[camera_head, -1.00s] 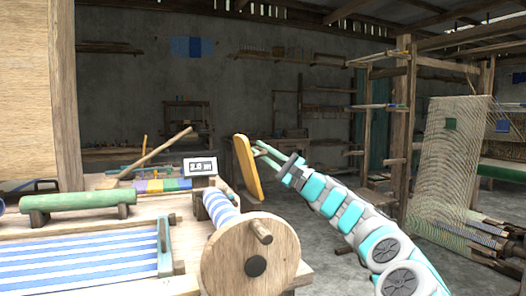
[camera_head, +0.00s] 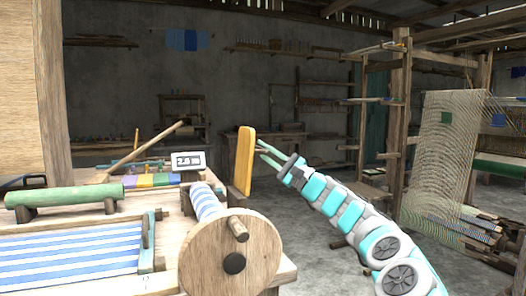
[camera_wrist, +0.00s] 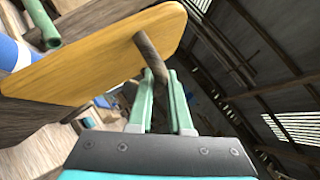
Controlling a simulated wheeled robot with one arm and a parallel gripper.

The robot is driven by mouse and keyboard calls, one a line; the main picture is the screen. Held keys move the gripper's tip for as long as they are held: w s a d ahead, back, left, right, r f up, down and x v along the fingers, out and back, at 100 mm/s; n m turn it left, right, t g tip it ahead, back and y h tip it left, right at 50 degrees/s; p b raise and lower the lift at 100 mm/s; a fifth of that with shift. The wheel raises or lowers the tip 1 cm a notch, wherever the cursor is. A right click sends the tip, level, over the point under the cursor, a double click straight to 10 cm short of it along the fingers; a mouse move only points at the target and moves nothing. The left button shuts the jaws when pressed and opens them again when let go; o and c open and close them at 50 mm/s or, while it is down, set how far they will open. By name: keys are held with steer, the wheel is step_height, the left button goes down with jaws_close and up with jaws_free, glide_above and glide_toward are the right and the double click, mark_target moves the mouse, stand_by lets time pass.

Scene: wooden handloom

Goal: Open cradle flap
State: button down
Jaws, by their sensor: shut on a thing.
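The cradle flap looks like a yellow-orange wooden board (camera_head: 244,160), standing nearly upright at the right edge of the bench, behind the cloth roll. In the wrist view the flap (camera_wrist: 95,62) fills the upper left, with a dark brown peg-like handle (camera_wrist: 149,54) sticking out of it. My gripper (camera_head: 262,152) has two green fingers and reaches the flap from its right side. In the wrist view my gripper (camera_wrist: 161,80) is shut on the handle, near its free end.
A blue-and-white striped roll (camera_head: 204,200) with a large wooden end disc (camera_head: 215,262) stands just in front of the flap. Striped cloth (camera_head: 75,255), a green roller (camera_head: 65,196) and a small display (camera_head: 187,161) are on the left. A loom frame (camera_head: 402,150) stands at the right.

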steer(key=c, duration=0.8)
jaws_free()
steer(key=shift+c, duration=0.2)
steer(key=b+v, duration=0.1)
steer(key=v, duration=0.6)
steer(key=shift+s+d, duration=0.25)
steer(key=shift+d, duration=0.1)
steer(key=shift+f, duration=0.15)
